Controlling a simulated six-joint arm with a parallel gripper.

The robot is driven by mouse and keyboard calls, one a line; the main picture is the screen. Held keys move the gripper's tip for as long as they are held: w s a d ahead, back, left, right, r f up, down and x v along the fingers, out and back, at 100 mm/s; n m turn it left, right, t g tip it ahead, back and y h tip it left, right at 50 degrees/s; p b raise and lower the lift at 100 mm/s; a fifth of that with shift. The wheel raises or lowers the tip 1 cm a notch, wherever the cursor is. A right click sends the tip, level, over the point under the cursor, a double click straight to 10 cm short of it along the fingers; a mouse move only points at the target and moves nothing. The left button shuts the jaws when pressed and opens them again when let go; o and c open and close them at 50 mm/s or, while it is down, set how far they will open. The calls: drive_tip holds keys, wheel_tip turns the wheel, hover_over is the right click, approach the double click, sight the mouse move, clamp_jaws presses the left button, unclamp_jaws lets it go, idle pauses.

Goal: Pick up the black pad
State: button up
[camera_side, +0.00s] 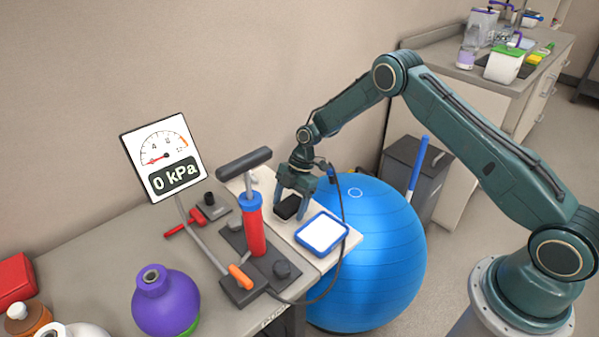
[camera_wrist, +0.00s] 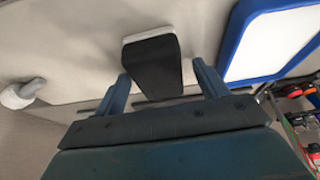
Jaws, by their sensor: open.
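The black pad (camera_side: 287,207) is a small dark block on the pale board beside the blue-framed white tray. In the wrist view the black pad (camera_wrist: 154,66) lies between my two fingers, with a white edge showing at its far end. My gripper (camera_side: 290,212) points down over it in the side view, and a finger partly hides the pad. My gripper (camera_wrist: 160,85) is open, with one blue finger on each side of the pad. I cannot tell whether the fingers touch it.
The blue-framed tray (camera_side: 322,233) lies close to the right of my fingers. A red pump (camera_side: 254,232) with a black handle stands to the left. A large blue ball (camera_side: 385,260) is under the board's right end. A gauge (camera_side: 164,157) reads 0 kPa.

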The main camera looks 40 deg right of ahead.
sight(289, 203)
idle(0.5)
drive_tip(key=c, duration=1)
drive_tip(key=shift+r, duration=0.15)
drive_tip(key=shift+c, duration=0.2)
wheel_tip(289, 203, up, 20)
drive_tip(key=shift+f, duration=0.2)
drive_tip(key=shift+o, duration=1.3)
drive_tip(key=shift+c, duration=1)
drive_tip(key=shift+f, duration=0.15)
